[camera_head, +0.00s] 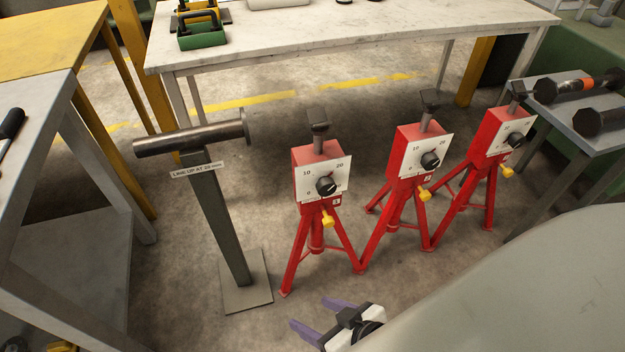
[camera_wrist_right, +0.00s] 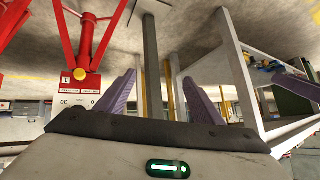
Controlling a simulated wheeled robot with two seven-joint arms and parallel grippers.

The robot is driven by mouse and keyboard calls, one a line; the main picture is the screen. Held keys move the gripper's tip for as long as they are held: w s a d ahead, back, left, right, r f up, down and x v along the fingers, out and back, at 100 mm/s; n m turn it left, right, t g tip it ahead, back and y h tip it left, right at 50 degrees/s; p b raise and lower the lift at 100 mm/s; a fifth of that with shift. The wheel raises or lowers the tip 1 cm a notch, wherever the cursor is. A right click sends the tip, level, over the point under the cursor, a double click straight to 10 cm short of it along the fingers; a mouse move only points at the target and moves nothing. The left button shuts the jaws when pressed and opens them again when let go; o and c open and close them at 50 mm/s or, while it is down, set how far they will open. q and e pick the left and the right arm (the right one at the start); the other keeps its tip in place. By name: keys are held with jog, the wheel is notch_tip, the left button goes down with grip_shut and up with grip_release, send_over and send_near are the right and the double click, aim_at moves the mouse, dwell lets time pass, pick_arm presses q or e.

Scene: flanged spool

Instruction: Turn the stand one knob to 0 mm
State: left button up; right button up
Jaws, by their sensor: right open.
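Stand one (camera_head: 305,172) is the leftmost red tripod stand, upright, with a white dial plate marked 0, 10 and 20 and a small label 1. Its black knob (camera_head: 326,186) sits mid-plate; I cannot tell its exact setting. A yellow handle (camera_head: 328,220) is below the plate. My right gripper (camera_head: 308,312) is open and empty, low in front of stand one and apart from it. My left gripper is not in view.
Two similar red stands (camera_head: 405,152) (camera_head: 487,134) stand to the right. A grey post (camera_head: 215,215) carrying a dark metal bar (camera_head: 188,138) stands left of stand one. A white table (camera_head: 350,45) is behind. A grey table (camera_head: 30,95) is at left.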

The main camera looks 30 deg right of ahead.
jog(key=w+f+m+t+y+b, duration=0.1)
jog(key=w+m+t+b, duration=0.1)
jog(key=w+m+b, duration=0.35)
jog(key=m+t+h+b, duration=0.7)
jog(key=m+b, duration=0.4)
jog(key=m, duration=2.3)
send_near(328, 191)
jog(key=h, duration=0.1)
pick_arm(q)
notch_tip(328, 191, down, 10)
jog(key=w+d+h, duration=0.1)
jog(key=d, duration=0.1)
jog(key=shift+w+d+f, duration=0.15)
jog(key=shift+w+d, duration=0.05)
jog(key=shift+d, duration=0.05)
pick_arm(e)
jog(key=shift+g, duration=0.4)
jog(key=x, duration=0.9)
jog(key=shift+w+a+r, duration=0.25)
jog(key=shift+w+a, duration=0.05)
jog(key=shift+w, duration=0.1)
jog(key=c, duration=1)
jog(key=shift+c, duration=0.2)
jog(key=shift+n, duration=0.25)
